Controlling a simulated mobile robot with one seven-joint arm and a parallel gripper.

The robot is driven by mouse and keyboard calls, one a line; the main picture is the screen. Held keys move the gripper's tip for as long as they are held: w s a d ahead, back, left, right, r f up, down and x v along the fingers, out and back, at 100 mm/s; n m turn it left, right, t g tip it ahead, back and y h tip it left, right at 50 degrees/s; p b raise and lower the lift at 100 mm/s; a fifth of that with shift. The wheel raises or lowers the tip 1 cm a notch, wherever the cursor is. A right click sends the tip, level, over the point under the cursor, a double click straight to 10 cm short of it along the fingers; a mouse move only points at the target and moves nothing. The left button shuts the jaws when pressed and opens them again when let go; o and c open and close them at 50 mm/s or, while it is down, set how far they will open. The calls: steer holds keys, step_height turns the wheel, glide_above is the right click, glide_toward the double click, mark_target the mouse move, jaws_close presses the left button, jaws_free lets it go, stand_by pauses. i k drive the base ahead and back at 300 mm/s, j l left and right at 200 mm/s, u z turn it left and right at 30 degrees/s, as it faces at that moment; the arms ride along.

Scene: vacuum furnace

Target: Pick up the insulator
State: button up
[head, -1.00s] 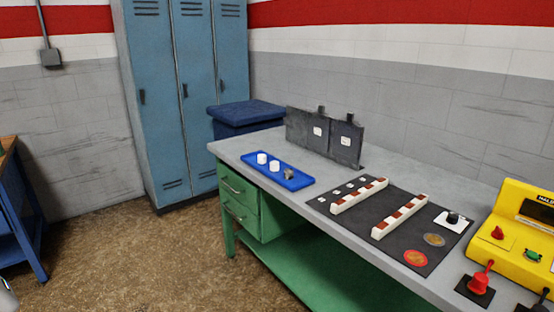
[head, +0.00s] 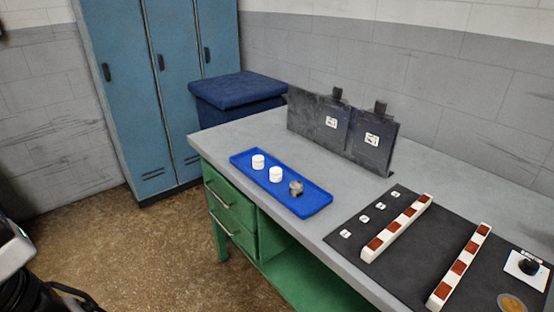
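A blue tray (head: 318,201) lies near the left end of the grey-topped workbench. In it stand two small white cylinders, a left one (head: 258,161) and a middle one (head: 275,174), which look like insulators. A grey metallic piece (head: 296,188) stands to their right in the same tray. I cannot tell from the frames which piece is meant by the task. A dark and pale part of my arm shows at the lower left edge, apart from the bench. My gripper's fingers are not in view.
The bench (head: 232,139) has green drawers (head: 230,195) below. Dark upright panels (head: 345,132) stand behind the tray. A black mat (head: 408,265) with two white-and-brown bars, the nearer-left one (head: 395,229), lies right. A blue box (head: 237,97) and lockers (head: 155,90) stand behind. Floor is clear at left.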

mark_target(275, 172)
steer(key=i+j, duration=0.15)
steer(key=i, duration=0.3)
steer(key=i+j+z, duration=0.1)
steer(key=i, duration=0.35)
steer(key=i+j, duration=0.2)
steer(key=i, duration=0.25)
